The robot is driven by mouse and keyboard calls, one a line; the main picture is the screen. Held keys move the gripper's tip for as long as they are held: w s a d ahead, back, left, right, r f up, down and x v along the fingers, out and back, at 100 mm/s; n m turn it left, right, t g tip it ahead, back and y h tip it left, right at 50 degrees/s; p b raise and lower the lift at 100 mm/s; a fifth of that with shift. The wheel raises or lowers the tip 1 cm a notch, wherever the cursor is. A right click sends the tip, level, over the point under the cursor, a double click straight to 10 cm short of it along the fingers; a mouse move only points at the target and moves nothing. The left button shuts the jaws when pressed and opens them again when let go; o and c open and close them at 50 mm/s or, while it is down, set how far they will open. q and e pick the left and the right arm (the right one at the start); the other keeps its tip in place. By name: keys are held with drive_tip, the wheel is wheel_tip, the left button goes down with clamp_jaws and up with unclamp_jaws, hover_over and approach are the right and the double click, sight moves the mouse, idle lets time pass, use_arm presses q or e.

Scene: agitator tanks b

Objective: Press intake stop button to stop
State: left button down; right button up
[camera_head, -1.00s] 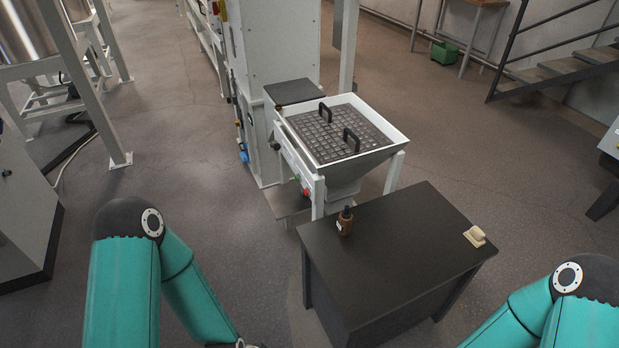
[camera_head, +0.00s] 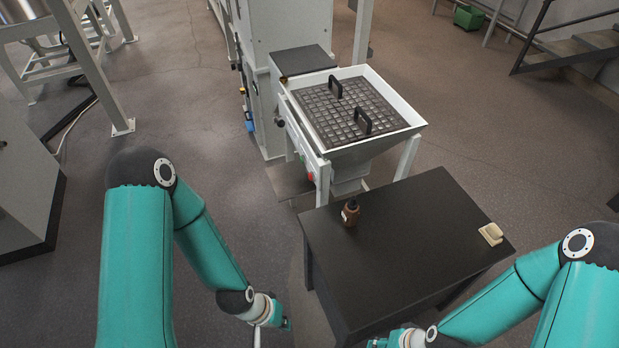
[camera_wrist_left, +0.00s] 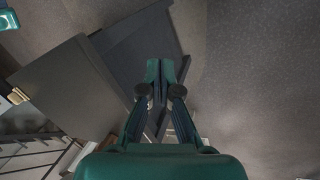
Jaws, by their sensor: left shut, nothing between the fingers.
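The red stop button (camera_head: 310,176) shows small on the side panel of the hopper (camera_head: 345,160), low at its front left edge. A green spot (camera_head: 303,159) shows just above it on the same panel. My left gripper (camera_head: 287,324) is low in the head view, left of the black table and well apart from the button. In the left wrist view, its fingers (camera_wrist_left: 160,66) are together with nothing between them; the button cannot be made out there. My right gripper (camera_head: 377,343) is cut by the bottom edge, and its fingers are not clear.
The black table (camera_head: 420,250) stands in front of the hopper, bearing a brown bottle (camera_head: 350,213) and a beige block (camera_head: 491,234). A grid with two handles (camera_head: 355,110) covers the hopper. Grey floor (camera_head: 240,200) is open left of the table. Stairs (camera_head: 580,45) stand at the back right.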

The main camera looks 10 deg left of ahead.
sight(311, 177)
use_arm(q)
drive_tip(key=w+a+f+m+t+b, duration=0.25)
drive_tip(key=w+m+b, duration=0.25)
drive_tip(key=w+b, duration=0.3)
drive_tip(key=w+a+f+m+t+b, duration=0.2)
drive_tip(key=w+f+m+t+b, duration=0.15)
drive_tip(key=w+b, duration=0.45)
drive_tip(key=w+a+f+m+t+b, duration=0.2)
drive_tip(key=w+f+m+b, duration=0.3)
drive_tip(key=w, duration=0.5)
drive_tip(key=w+a+r+m+t+b, duration=0.4)
drive_tip(key=w+r+m+b, duration=0.1)
drive_tip(key=w+m+b, duration=0.2)
drive_tip(key=w+a+r+m+t+b, duration=0.3)
drive_tip(key=w+r+m+t+b, duration=0.1)
drive_tip(key=w+m+b, duration=0.3)
drive_tip(key=r+m+b, duration=0.1)
drive_tip(key=m+b, duration=0.1)
drive_tip(key=b, duration=0.1)
drive_tip(key=shift+w+a+r+y, duration=0.25)
drive_tip(key=shift+a+r+y, duration=0.1)
drive_tip(key=shift+y, duration=0.05)
drive_tip(key=shift+d, duration=0.1)
drive_tip(key=w+d+p, duration=0.1)
drive_tip(key=w+d, duration=0.4)
drive_tip(key=d, duration=0.2)
